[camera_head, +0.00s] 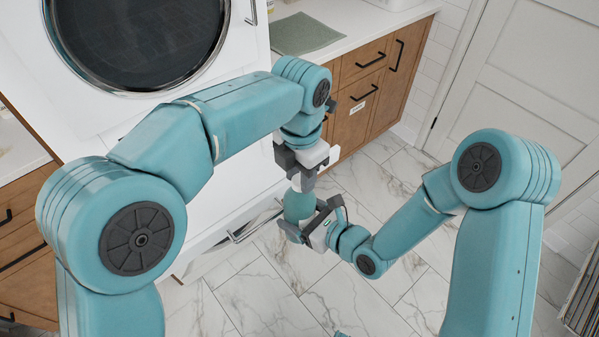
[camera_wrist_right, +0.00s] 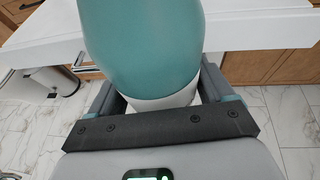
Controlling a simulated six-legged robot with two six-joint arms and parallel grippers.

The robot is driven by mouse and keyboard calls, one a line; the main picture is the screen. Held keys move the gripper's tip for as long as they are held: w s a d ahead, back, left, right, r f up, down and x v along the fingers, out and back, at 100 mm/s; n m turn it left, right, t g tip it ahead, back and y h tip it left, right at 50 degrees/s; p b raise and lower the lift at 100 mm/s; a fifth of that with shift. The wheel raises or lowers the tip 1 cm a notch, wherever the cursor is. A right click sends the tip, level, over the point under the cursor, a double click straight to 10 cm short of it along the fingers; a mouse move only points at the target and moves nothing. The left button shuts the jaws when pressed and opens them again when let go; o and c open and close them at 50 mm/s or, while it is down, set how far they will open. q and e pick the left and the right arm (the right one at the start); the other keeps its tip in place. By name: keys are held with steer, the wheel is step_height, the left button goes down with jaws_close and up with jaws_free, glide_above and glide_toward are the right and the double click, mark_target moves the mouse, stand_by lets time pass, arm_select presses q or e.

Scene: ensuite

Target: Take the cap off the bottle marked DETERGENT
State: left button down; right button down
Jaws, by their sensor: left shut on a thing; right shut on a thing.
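A teal-green bottle (camera_head: 298,206) is held in the air in front of the white machine; no marking on it can be read. My right gripper (camera_head: 310,218) is shut around its lower part. In the right wrist view the bottle (camera_wrist_right: 145,45) fills the top middle, with a white lower band (camera_wrist_right: 165,101) between the dark fingers. My left gripper (camera_head: 303,176) is above the bottle, pointing down, shut at its top end. The cap is mostly hidden by the left fingers, so I cannot tell whether it is still seated on the bottle.
A white front-loading machine (camera_head: 250,130) stands behind my left arm. A wooden cabinet (camera_head: 360,105) with a white counter (camera_head: 365,18) and a grey-green mat (camera_head: 300,34) is at the back. A white door (camera_head: 520,80) is at the right. Marble floor (camera_head: 385,180) is clear below.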

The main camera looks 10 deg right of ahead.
arm_select(q)
steer(key=shift+d, duration=0.3)
steer(key=c, duration=0.8)
jaws_free()
steer(key=shift+a, duration=0.1)
steer(key=shift+o, duration=0.2)
